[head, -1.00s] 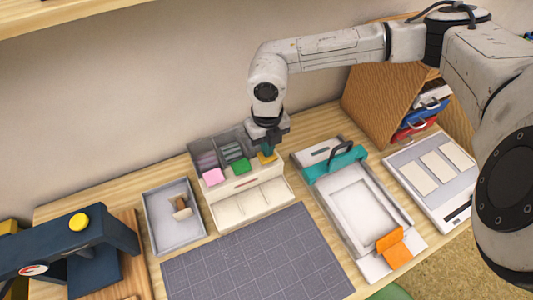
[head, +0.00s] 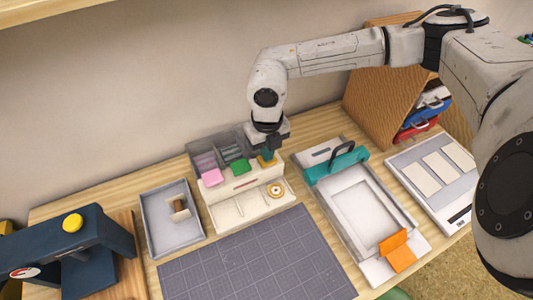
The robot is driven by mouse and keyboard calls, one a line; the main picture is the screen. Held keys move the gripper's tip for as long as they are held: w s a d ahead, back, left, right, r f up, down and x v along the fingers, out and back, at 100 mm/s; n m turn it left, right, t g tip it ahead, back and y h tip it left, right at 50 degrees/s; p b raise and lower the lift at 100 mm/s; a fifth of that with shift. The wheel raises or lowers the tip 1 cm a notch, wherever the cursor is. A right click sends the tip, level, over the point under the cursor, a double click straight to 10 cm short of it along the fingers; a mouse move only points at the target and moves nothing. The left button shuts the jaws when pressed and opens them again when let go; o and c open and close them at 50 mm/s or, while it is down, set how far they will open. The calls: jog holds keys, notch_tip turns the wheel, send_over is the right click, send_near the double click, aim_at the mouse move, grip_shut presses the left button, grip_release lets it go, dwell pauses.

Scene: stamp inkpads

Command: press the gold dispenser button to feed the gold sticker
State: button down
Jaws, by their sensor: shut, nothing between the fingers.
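The cream dispenser (head: 237,209) stands at the back middle of the table. It has a pink button (head: 212,177), a green button (head: 238,165) and, at its right end, the gold button (head: 266,162). My gripper (head: 268,153) is shut and points down right over the gold button, partly covering it. Its tips look to be at the button, but I cannot tell if they touch. A round gold-rimmed sticker (head: 275,190) lies in the dispenser's right front compartment. The other front compartments look empty.
Left of the dispenser is a grey tray (head: 160,239) holding a small stamp (head: 180,208). A teal-and-white press frame (head: 335,165) with an orange tab stands close on the right. A dark grid mat (head: 255,262) lies in front. A navy press (head: 65,245) is at far left.

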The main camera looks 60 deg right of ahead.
jog(key=shift+r, duration=0.15)
notch_tip(320, 180, up, 7)
jog(key=p, duration=0.3)
jog(key=shift+p, duration=0.35)
dwell(0.5)
dwell(0.5)
